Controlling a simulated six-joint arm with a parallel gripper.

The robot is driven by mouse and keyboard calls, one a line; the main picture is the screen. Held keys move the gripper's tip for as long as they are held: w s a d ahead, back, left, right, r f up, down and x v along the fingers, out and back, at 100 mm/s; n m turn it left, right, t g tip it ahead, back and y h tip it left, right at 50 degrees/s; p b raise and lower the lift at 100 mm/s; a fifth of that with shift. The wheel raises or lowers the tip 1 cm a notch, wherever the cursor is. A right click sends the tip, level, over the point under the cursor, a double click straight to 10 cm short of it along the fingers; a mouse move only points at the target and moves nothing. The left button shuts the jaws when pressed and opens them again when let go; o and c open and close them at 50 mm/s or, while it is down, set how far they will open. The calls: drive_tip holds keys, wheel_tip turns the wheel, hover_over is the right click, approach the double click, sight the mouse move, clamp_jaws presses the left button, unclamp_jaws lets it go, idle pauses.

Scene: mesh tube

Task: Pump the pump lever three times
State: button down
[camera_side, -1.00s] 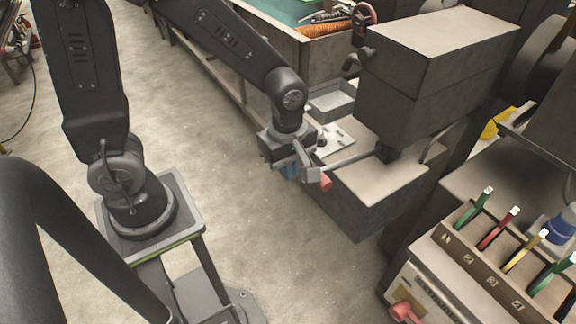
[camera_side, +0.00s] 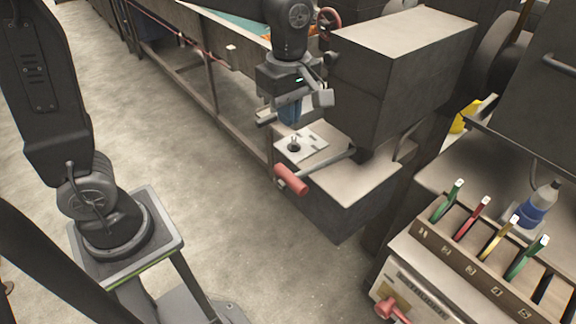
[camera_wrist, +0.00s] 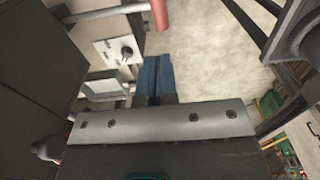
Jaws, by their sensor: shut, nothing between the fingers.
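The pump lever is a grey rod with a red handle (camera_side: 291,179). It sticks out to the left from the dark machine block (camera_side: 395,80), low over the light-topped base, with its handle lower left of the pivot. My gripper (camera_side: 290,118) is shut and empty, above and behind the handle in the side view, clear of it. In the wrist view the blue fingers (camera_wrist: 154,72) are together, and the red handle (camera_wrist: 159,14) is at the top edge, beyond the fingertips. The lever's inner end is partly hidden.
A small light plate with a dark knob (camera_side: 296,146) lies on the base behind the lever. At the lower right a labelled rack (camera_side: 470,262) holds several coloured tools. A blue bottle (camera_side: 540,203) stands behind it. The floor left of the base is clear.

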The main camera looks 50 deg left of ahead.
sight(289, 175)
drive_tip(key=shift+r, duration=0.1)
wheel_tip(289, 175, down, 14)
idle(0.8)
wheel_tip(289, 175, down, 12)
drive_tip(key=s, duration=0.1)
idle(0.4)
drive_tip(key=s+r, duration=0.2)
drive_tip(key=r, duration=0.5)
drive_tip(key=s+r, duration=0.3)
drive_tip(key=r, duration=0.3)
drive_tip(key=shift+s+r, duration=0.25)
drive_tip(key=shift+r, duration=0.15)
